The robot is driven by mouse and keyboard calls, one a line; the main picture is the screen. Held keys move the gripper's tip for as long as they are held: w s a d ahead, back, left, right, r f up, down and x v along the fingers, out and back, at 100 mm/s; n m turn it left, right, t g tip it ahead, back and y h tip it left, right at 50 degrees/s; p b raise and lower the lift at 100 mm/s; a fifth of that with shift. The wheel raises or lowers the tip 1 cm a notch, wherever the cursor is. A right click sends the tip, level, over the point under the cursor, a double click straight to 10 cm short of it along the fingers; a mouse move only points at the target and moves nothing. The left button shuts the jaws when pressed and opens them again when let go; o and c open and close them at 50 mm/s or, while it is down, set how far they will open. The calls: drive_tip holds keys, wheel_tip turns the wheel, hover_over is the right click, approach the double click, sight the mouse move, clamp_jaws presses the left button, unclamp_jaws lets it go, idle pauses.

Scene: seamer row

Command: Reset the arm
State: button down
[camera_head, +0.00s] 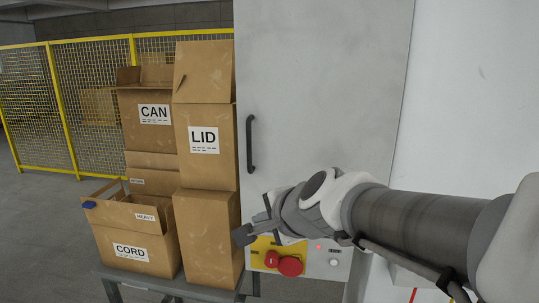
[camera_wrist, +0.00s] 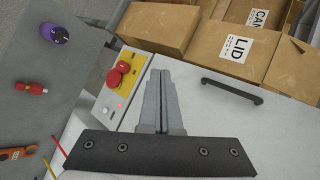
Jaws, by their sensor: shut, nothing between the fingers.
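My gripper (camera_head: 243,235) is at the end of my arm, which reaches in from the right in the head view. It is in front of the grey cabinet, close to the yellow control panel. In the wrist view my gripper (camera_wrist: 160,75) shows its two fingers pressed together, shut, with nothing between them. The yellow control panel (camera_head: 262,244) carries red buttons (camera_head: 290,266), partly behind my gripper in the head view. The panel (camera_wrist: 130,66) and its red buttons (camera_wrist: 114,78) also show left of the fingers in the wrist view.
The grey cabinet (camera_head: 320,80) has a black handle (camera_head: 251,144). Stacked cardboard boxes, LID (camera_head: 205,165), CAN (camera_head: 145,125) and CORD (camera_head: 135,240), stand left of it on a table (camera_head: 195,290). A yellow mesh fence (camera_head: 95,110) is behind. In the wrist view a grey surface (camera_wrist: 60,80) holds small items.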

drive_tip(key=s+d+f+n+g+h, duration=0.2)
drive_tip(key=s+d+f+n, duration=0.1)
drive_tip(key=s+d+n, duration=0.3)
drive_tip(key=s+d+f+n+g+h+b, duration=0.1)
drive_tip(key=s+d+f+n+g+h, duration=0.1)
drive_tip(key=s+d+n, duration=0.4)
drive_tip(key=s+d+f+h, duration=0.1)
drive_tip(key=s+d+f, duration=0.1)
drive_tip(key=s, duration=0.3)
drive_tip(key=shift+s+d, duration=0.3)
drive_tip(key=shift+d, duration=0.5)
idle(1.0)
